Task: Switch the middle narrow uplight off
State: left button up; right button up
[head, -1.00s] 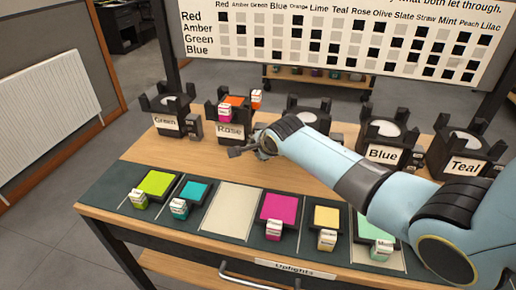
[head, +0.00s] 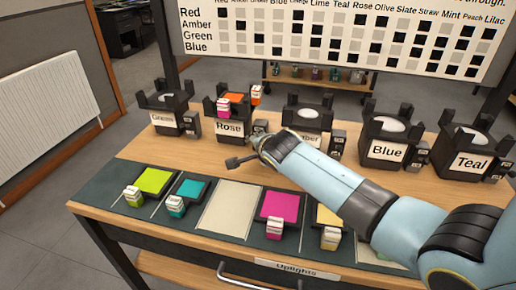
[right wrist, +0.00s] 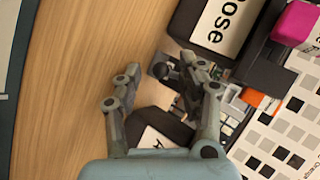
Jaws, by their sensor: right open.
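A row of black uplights stands along the back of the wooden bench. The middle one (head: 308,119) has a label partly hidden by my right forearm, with "ber" readable. A small switch box (head: 338,137) stands at its right. My right gripper (head: 246,148) is open and empty, in front of the Rose uplight (head: 228,127) and left of the middle one. In the right wrist view my open gripper (right wrist: 160,78) has one finger over a small grey box with a dark knob (right wrist: 162,71) beside Rose (right wrist: 222,24). My left gripper is not in view.
Green (head: 174,122), Blue (head: 386,149) and Teal (head: 470,160) uplights share the row. Rose carries orange and magenta gels. A front tray holds coloured gels, such as lime (head: 153,181) and magenta (head: 279,206), around one bare slot (head: 230,208). Bare wood lies between tray and uplights.

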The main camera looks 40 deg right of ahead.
jog(key=v, duration=1.2)
dwell(0.3)
